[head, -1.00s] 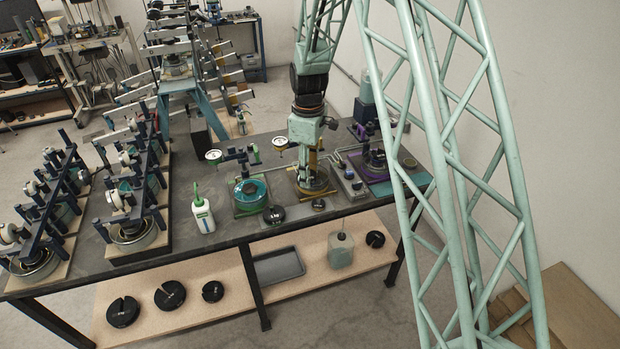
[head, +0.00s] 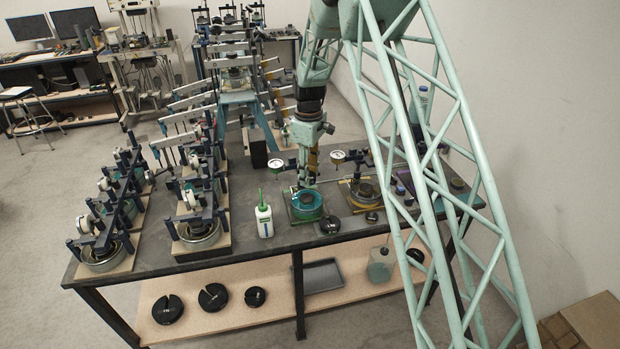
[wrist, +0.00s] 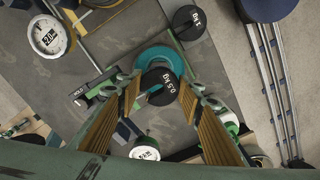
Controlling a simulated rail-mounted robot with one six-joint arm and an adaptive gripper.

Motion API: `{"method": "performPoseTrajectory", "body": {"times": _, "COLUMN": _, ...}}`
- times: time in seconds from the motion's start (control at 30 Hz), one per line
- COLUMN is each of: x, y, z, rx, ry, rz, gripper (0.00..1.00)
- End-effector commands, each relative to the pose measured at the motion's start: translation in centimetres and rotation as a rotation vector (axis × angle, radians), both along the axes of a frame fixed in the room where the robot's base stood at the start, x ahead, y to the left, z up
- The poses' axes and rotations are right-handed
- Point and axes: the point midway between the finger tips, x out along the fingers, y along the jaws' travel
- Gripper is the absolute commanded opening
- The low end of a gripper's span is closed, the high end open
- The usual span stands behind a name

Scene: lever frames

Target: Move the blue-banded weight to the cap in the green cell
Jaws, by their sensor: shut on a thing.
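My gripper (head: 306,184) points down over the green cell (head: 306,213), which has a teal ring on a green base. In the wrist view my gripper (wrist: 161,90) has its gold fingers on both sides of a black weight marked 0.5 kg (wrist: 162,86) and is shut on it. I cannot make out a blue band on this weight. It appears over the teal ring (wrist: 150,57) and hides the cell's centre and the cap. I cannot tell whether weight and cap touch.
A black 1 kg weight (wrist: 188,23) lies in front of the green cell. A white bottle (head: 264,219) stands left of it, and the yellow cell (head: 362,194) is on the right. Dial gauges (head: 277,164) stick up close behind. Lever frames (head: 196,215) fill the table's left side.

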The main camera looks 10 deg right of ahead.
Motion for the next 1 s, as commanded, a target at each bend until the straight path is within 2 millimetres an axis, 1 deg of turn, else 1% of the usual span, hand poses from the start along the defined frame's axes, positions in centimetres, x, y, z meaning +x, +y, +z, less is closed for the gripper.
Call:
{"method": "performPoseTrajectory", "body": {"times": 0.17, "x": 0.4, "y": 0.0, "z": 0.1, "rx": 0.000, "ry": 0.000, "rz": -0.002, "gripper": 0.20}}
{"method": "performPoseTrajectory", "body": {"times": 0.63, "x": 0.3, "y": 0.0, "z": -0.1, "rx": 0.000, "ry": 0.000, "rz": -0.002, "gripper": 0.20}}
{"method": "performPoseTrajectory", "body": {"times": 0.77, "x": 0.3, "y": 0.0, "z": -0.5, "rx": 0.000, "ry": 0.000, "rz": -0.002, "gripper": 0.20}}
{"method": "performPoseTrajectory", "body": {"times": 1.0, "x": 0.3, "y": 0.0, "z": -2.0, "rx": 0.000, "ry": 0.001, "rz": -0.002, "gripper": 0.20}}
